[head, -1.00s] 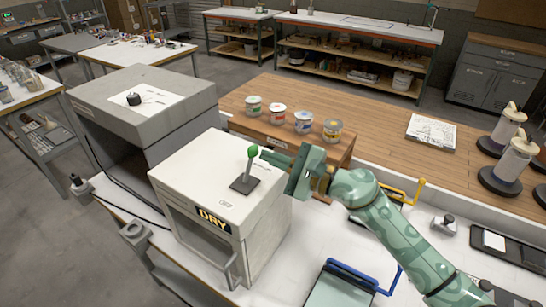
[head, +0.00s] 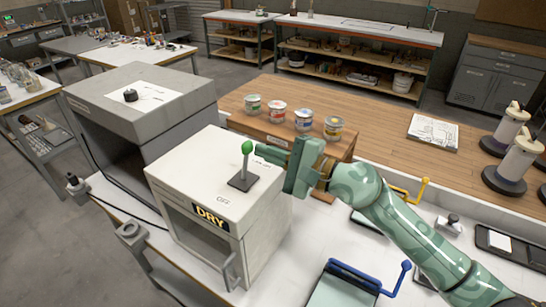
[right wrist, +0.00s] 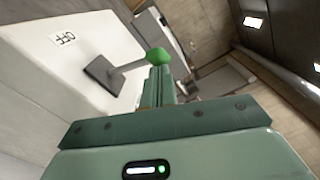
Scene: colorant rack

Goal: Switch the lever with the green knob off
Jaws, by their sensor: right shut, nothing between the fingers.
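The lever with the green knob (head: 247,147) stands on a dark base (head: 242,182) on top of the white box marked DRY (head: 190,165). Its stem leans away from the OFF label (head: 223,199), as the right wrist view also shows with its OFF label (right wrist: 64,39). My right gripper (head: 258,149) is shut and empty, its fingertips just right of the knob. In the right wrist view the green knob (right wrist: 157,57) sits right at the fingertips (right wrist: 160,70); I cannot tell whether they touch. My left gripper is not in view.
A larger grey box (head: 150,85) stands left of the white box. Several paint cans (head: 277,112) stand on the wooden bench behind. A blue-handled tray (head: 345,290) lies at front right. My right arm covers part of the white table.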

